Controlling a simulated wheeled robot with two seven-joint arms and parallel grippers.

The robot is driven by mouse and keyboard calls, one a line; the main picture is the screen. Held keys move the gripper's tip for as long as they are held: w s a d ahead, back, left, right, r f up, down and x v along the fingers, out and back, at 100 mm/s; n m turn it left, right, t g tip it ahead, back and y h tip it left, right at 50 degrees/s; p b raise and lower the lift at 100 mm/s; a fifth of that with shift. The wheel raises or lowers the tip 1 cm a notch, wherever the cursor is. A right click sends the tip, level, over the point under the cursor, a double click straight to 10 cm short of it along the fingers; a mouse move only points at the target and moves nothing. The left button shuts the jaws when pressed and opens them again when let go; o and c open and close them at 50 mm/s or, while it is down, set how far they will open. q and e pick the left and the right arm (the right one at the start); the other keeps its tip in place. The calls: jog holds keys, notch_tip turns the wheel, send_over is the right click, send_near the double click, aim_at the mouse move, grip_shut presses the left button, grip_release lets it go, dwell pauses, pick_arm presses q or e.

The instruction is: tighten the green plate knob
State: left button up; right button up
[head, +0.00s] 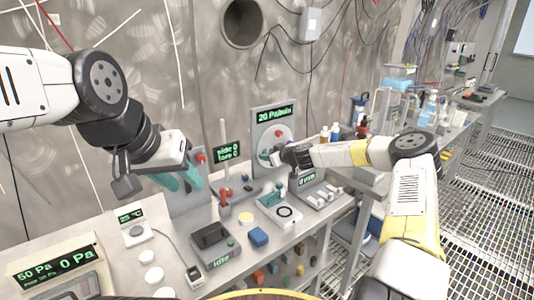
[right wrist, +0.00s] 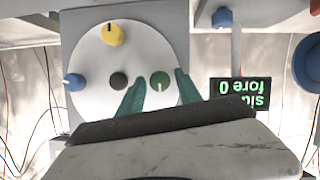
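The green plate knob (right wrist: 160,81) sits on a round white plate (right wrist: 92,62) in the right wrist view, right of the plate's black centre (right wrist: 118,81). My right gripper (right wrist: 160,84) is open, with one teal finger on each side of the green knob and a small gap to it on both sides. In the head view the plate (head: 270,133) is partly hidden by my right gripper (head: 268,156), and I cannot make out the green knob there. My left gripper (head: 181,179) is open and empty above the left part of the bench.
A yellow knob (right wrist: 110,34) and a blue knob (right wrist: 75,82) are also on the plate. A green-lettered display (right wrist: 240,92) stands close to the right finger. The bench holds a red-topped device (head: 225,197), a black-topped box (head: 211,236) and a blue block (head: 258,237).

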grip_shut()
jog(key=shift+m, duration=0.3)
jog(key=shift+w+d+m+g+y, duration=0.1)
jog(key=shift+m+g+y, duration=0.35)
jog(key=shift+m+y, duration=0.4)
jog(key=shift+w+d+m+g+y, duration=0.1)
jog(key=shift+m+g+y, duration=0.4)
jog(key=shift+m, duration=0.65)
jog(key=shift+o, duration=1.7)
grip_release()
jog(key=shift+s, duration=0.1)
